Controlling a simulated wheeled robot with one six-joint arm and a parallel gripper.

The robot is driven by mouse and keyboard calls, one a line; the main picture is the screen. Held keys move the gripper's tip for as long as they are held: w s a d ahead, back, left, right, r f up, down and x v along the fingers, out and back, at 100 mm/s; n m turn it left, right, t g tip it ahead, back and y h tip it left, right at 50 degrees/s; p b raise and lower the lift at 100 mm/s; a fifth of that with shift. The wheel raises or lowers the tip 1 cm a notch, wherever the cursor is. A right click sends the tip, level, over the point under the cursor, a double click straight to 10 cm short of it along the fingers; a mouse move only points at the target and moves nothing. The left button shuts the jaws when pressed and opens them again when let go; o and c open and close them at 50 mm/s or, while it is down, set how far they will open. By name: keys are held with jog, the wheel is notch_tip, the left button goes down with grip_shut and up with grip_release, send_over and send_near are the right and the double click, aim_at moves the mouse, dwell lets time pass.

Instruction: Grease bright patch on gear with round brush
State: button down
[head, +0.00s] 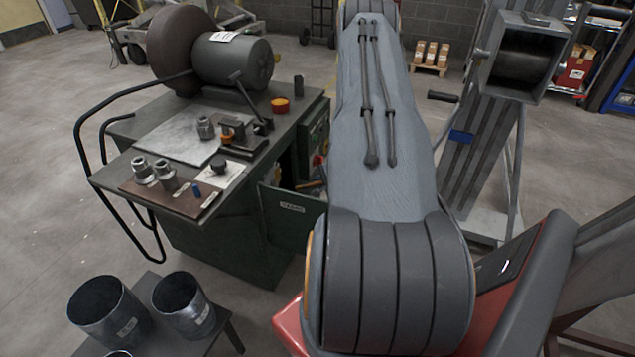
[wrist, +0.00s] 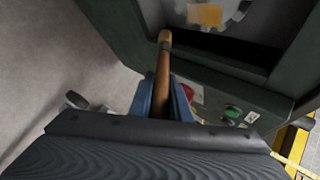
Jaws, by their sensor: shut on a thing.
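My gripper (wrist: 161,90) shows in the wrist view with its two blue fingers shut on the brown round brush (wrist: 163,68). The brush points away from me and ends in a dark band and a tan tip. The gear (wrist: 236,13) is partly visible at the top, inside the dark green housing, with pale teeth. The bright orange-yellow patch (wrist: 205,15) is on it, up and to the right of the brush tip. The tip appears apart from the patch; its depth is hard to judge. In the head view my arm hides the gripper, brush and gear.
The green machine (head: 220,235) has an open door (head: 292,208). Its housing edge (wrist: 215,60) lies close to the brush. Red (wrist: 187,92) and green (wrist: 232,112) buttons are nearby. Two metal cylinders (head: 97,313) (head: 183,304) stand on a low table at lower left.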

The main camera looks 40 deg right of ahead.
jog(key=shift+w, duration=0.1)
dwell(0.5)
jog(key=w+a+b, duration=0.1)
jog(key=w+a, duration=0.2)
jog(key=w, duration=0.3)
jog(key=shift+w+b, duration=0.3)
jog(key=shift+w, duration=0.1)
jog(key=shift+w+a, duration=0.25)
jog(key=shift+w, duration=0.4)
dwell(0.8)
jog(key=shift+d, duration=0.1)
dwell(1.5)
jog(key=shift+s, duration=0.1)
jog(key=shift+s+d+p, duration=0.35)
jog(key=shift+s+p, duration=0.05)
jog(key=shift+s, duration=0.5)
jog(key=shift+s+d+p, duration=0.35)
jog(key=shift+s, duration=0.55)
jog(key=shift+s+d+p, duration=0.35)
jog(key=shift+s+p, duration=0.05)
jog(key=shift+s, duration=0.5)
